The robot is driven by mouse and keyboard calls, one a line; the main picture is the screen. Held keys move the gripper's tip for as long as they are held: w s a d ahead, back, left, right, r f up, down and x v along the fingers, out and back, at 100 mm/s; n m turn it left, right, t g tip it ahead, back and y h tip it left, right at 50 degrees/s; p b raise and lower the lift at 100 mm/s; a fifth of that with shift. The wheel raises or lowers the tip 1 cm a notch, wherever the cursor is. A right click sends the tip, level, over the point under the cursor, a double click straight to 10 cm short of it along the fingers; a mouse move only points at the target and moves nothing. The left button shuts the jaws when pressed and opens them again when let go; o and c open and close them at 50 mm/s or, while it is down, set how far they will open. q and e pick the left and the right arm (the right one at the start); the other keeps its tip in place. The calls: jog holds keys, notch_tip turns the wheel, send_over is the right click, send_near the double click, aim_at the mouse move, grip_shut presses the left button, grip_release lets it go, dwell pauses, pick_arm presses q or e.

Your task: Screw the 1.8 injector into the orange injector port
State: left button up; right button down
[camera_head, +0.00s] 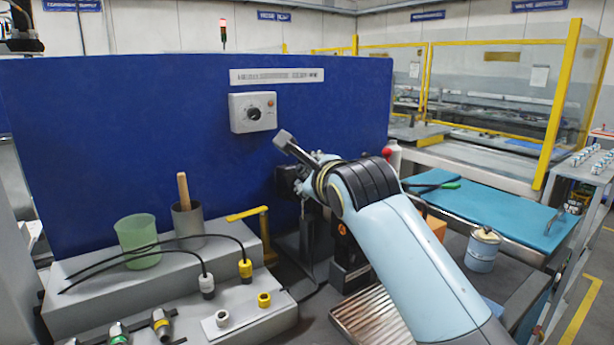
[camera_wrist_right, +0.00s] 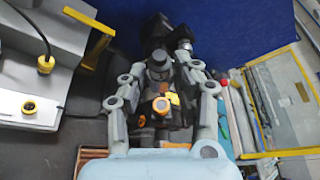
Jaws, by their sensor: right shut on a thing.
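My right gripper (camera_head: 303,182) is in front of the blue panel, partly hidden by its own wrist. In the right wrist view its fingers (camera_wrist_right: 160,76) are on either side of a dark and grey part (camera_wrist_right: 158,68), which it is shut on; I take this to be the injector, but no label is readable. An orange-ringed round end (camera_wrist_right: 161,105) shows between the fingers; I cannot tell whether it belongs to the injector or the port. Seating is hidden. Other fittings, green-ringed (camera_head: 118,334) and yellow-ringed (camera_head: 161,322), lie at the front left. My left gripper does not clearly show.
A grey stepped block (camera_head: 85,296) carries a green cup (camera_head: 137,235), a grey cup (camera_head: 187,221) and black cables with white (camera_head: 206,287) and yellow (camera_head: 245,269) connectors. A yellow bracket (camera_head: 248,213) stands left of the gripper. A lidded can (camera_head: 482,250) stands right of my arm.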

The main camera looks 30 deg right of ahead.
jog(key=shift+w+d+f+b, duration=0.2)
jog(key=shift+d+f+b, duration=0.9)
jog(key=shift+d+f, duration=0.7)
jog(key=shift+r, duration=0.1)
dwell(0.5)
jog(key=shift+w+d+f+b, duration=0.1)
jog(key=shift+d+f+b, duration=0.25)
jog(key=shift+d+f, duration=0.45)
dwell(0.4)
jog(key=c, duration=0.9)
grip_release()
jog(key=shift+a, duration=0.1)
jog(key=v, duration=1.2)
jog(key=shift+c, duration=0.2)
